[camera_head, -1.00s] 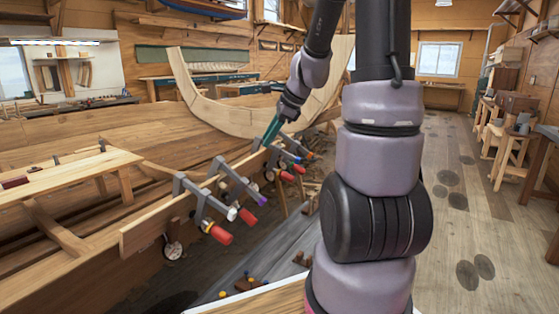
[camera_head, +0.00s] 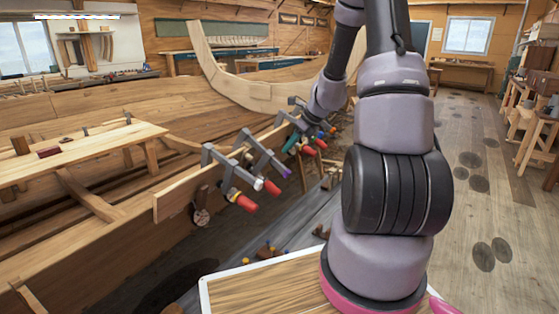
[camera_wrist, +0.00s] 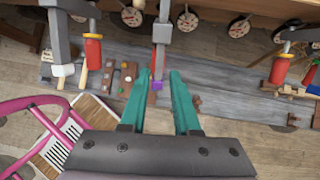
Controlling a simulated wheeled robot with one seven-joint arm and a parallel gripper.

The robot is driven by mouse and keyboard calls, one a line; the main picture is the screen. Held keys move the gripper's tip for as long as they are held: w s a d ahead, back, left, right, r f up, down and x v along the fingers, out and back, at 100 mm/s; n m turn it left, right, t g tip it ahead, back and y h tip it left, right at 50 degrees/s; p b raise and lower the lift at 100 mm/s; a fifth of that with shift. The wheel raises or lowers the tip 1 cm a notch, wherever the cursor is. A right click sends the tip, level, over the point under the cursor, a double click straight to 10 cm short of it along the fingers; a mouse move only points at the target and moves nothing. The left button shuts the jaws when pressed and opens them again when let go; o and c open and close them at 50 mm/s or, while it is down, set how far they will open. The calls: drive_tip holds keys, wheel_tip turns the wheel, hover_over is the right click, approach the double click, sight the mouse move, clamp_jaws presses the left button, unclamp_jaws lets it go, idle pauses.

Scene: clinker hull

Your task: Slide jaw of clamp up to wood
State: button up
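A wooden plank edge (camera_head: 185,195) on the hull carries several grey bar clamps with red handles. The nearest clamp (camera_head: 228,172) has a white bar end. The one beside it (camera_head: 262,152) has a purple bar end, and more clamps sit further back. My gripper (camera_head: 291,146) has teal fingers and is down at the clamp row; my wrist hides part of the far clamps. In the wrist view my gripper (camera_wrist: 161,74) is open. A grey clamp bar (camera_wrist: 162,35) with a purple end lies in line with the finger gap; I cannot tell whether the fingers touch it.
Neighbouring clamps with red handles, one at left (camera_wrist: 93,50) and one at right (camera_wrist: 281,68), flank the fingers. A grey board (camera_wrist: 215,85) with small parts lies below. A wooden bench plank (camera_head: 85,155) is at left; open floor (camera_head: 470,235) is at right.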

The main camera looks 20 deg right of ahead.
sight(273, 155)
drive_tip(key=shift+x, duration=4.05)
drive_tip(key=shift+c, duration=0.4)
drive_tip(key=shift+w+a+r, duration=0.4)
drive_tip(key=shift+w+a, duration=0.3)
drive_tip(key=shift+w, duration=0.15)
drive_tip(key=shift+w+a+r, duration=0.55)
drive_tip(key=shift+w+r, duration=0.05)
drive_tip(key=shift+r, duration=0.05)
drive_tip(key=shift+s+d+f, duration=0.25)
drive_tip(key=shift+s+d, duration=0.15)
drive_tip(key=shift+s, duration=0.1)
drive_tip(key=shift+o, duration=1.2)
